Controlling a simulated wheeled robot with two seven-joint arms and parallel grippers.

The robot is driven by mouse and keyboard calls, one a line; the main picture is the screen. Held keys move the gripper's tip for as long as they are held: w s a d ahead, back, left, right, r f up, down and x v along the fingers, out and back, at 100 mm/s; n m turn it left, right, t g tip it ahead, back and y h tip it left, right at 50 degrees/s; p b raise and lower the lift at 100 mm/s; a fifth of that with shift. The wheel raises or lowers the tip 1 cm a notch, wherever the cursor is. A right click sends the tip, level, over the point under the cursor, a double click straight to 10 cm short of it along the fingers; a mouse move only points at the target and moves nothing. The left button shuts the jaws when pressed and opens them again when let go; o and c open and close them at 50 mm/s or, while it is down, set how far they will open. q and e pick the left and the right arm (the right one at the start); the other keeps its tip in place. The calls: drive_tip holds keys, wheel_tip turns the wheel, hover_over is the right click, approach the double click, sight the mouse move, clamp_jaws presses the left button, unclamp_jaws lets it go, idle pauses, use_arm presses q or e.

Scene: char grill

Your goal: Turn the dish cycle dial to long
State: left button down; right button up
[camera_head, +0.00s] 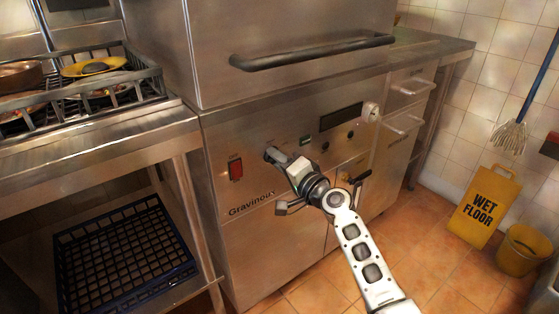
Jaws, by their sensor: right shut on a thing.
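The steel dishwasher's front panel (226,140) fills the middle of the view. My right gripper (274,156) reaches up from the lower right and is at the left part of this panel, between the red switch and the dark display. It is shut on the dial there, which is mostly hidden behind the fingers. The dial's pointer and any markings around it cannot be read. A pale round knob (371,112) stands out at the panel's right end, apart from the gripper. My left gripper is not in view.
A red switch (236,169) is left of the gripper, and a dark display (341,117) is to its right. A long black handle (310,53) juts out above. A counter with a dish rack (150,84) stands left. A yellow wet floor sign (484,204) stands right.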

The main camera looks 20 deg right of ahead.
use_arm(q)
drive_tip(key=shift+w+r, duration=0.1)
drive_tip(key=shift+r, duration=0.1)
use_arm(e)
drive_tip(key=shift+m, duration=0.4)
drive_tip(key=o, duration=1)
drive_tip(key=shift+s, duration=0.1)
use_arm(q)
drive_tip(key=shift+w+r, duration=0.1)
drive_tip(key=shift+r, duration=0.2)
use_arm(e)
drive_tip(key=v, duration=1.6)
